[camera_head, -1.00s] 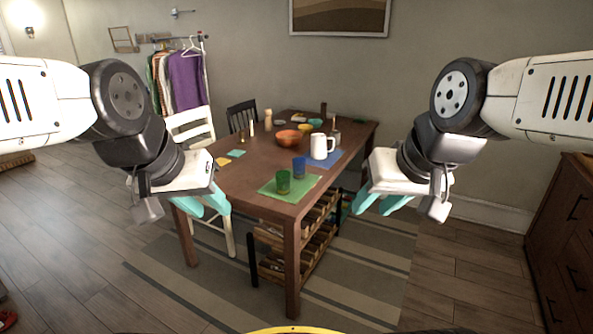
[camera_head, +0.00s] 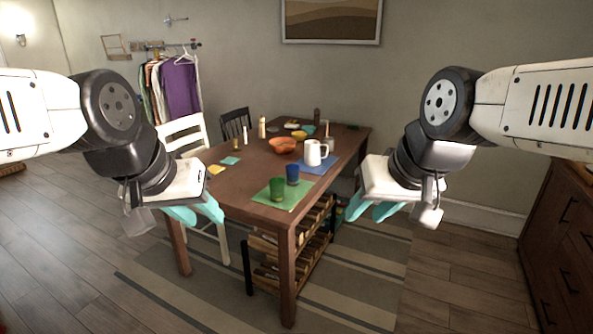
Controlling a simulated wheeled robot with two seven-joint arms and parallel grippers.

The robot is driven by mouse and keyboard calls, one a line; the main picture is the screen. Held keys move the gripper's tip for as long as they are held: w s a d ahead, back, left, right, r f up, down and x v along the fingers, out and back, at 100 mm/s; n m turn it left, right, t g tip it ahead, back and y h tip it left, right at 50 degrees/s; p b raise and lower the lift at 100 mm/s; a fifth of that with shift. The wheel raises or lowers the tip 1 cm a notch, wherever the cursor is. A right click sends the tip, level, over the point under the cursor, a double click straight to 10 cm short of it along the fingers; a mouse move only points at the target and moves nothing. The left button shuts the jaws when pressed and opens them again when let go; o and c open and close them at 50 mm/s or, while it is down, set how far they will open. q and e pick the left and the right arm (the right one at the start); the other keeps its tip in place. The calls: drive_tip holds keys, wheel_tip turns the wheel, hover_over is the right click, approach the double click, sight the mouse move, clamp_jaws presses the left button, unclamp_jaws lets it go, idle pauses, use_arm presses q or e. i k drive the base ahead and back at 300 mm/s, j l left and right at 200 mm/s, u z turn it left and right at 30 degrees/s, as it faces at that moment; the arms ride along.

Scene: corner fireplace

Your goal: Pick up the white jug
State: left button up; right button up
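The white jug (camera_head: 312,153) stands upright on a blue mat (camera_head: 328,165) near the right edge of the brown table (camera_head: 237,190). Its handle points right. My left gripper (camera_head: 196,213) hangs at the table's near left side, well apart from the jug. My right gripper (camera_head: 366,211) hangs to the right of the table, in front of and to the right of the jug, and does not touch it. Both grippers have teal fingers, and I see nothing held in either. The fingers look spread apart in both.
A white chair (camera_head: 186,133) stands at the table's left. Wooden drawers (camera_head: 560,225) are far right.

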sight(313, 153)
drive_tip(key=i+l, duration=0.5)
drive_tip(key=i, duration=0.25)
drive_tip(key=i+l, duration=0.5)
drive_tip(key=i, duration=0.3)
drive_tip(key=i+l+u, duration=0.1)
drive_tip(key=i+l, duration=0.4)
drive_tip(key=i, duration=0.25)
drive_tip(key=i+l, duration=0.55)
drive_tip(key=i, duration=0.2)
